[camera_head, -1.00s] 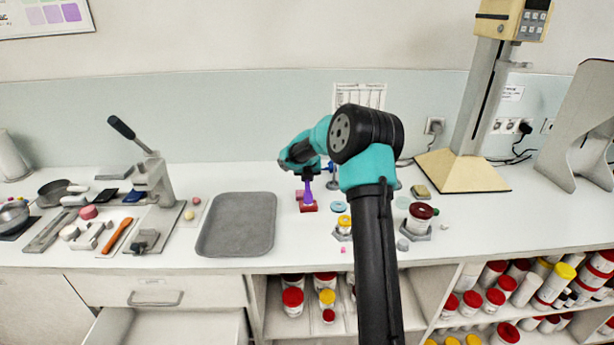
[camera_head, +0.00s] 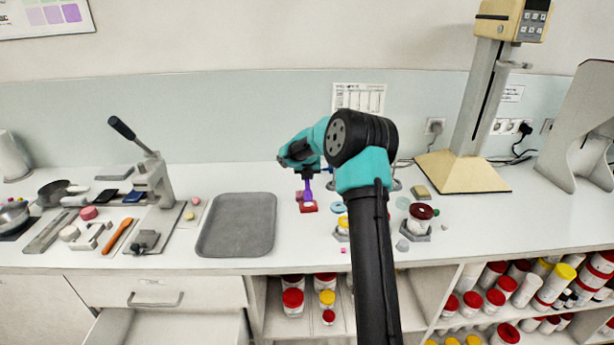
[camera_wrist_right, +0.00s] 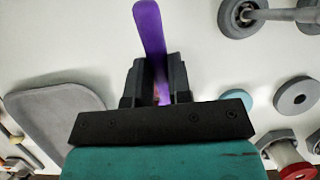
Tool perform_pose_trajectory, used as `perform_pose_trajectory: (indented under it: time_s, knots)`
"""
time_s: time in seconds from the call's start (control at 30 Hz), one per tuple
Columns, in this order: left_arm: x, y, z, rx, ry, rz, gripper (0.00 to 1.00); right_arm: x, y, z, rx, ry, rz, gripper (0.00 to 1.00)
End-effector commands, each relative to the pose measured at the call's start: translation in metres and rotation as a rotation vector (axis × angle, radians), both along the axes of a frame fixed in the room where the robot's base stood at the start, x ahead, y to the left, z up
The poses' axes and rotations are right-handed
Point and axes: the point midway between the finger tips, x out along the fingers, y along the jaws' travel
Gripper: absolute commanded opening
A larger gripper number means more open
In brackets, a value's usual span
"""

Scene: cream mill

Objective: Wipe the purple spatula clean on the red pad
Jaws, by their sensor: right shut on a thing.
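The purple spatula (camera_head: 308,189) is held by my right gripper (camera_head: 308,172) above the counter, with its lower end pointing down at the red pad. In the right wrist view the spatula (camera_wrist_right: 151,35) stands between the two dark fingers of the gripper (camera_wrist_right: 157,82), which is shut on it. The red pad (camera_head: 309,209) lies on the counter right of the grey tray, with a pale patch on its top. I cannot tell whether the spatula touches the pad. My left gripper is not in view.
The grey tray (camera_head: 237,225) lies left of the pad. A lever press (camera_head: 153,180) stands further left, and a beige-based stand (camera_head: 462,172) at the back right.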

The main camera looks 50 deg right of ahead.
Motion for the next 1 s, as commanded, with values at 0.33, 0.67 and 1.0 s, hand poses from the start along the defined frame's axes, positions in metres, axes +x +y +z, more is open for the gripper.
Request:
perform_pose_trajectory:
  time_s: [0.33,0.67,1.0]
  knots:
    - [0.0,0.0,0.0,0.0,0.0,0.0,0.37,-0.004,0.004,0.0,0.0,0.0,0.0,0.0]
    - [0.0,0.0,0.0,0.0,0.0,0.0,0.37,-0.011,0.011,-0.001,0.001,-0.001,0.0,0.0]
    - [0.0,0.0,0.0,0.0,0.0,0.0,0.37,-0.011,0.011,-0.001,0.0,0.0,0.0,0.0]
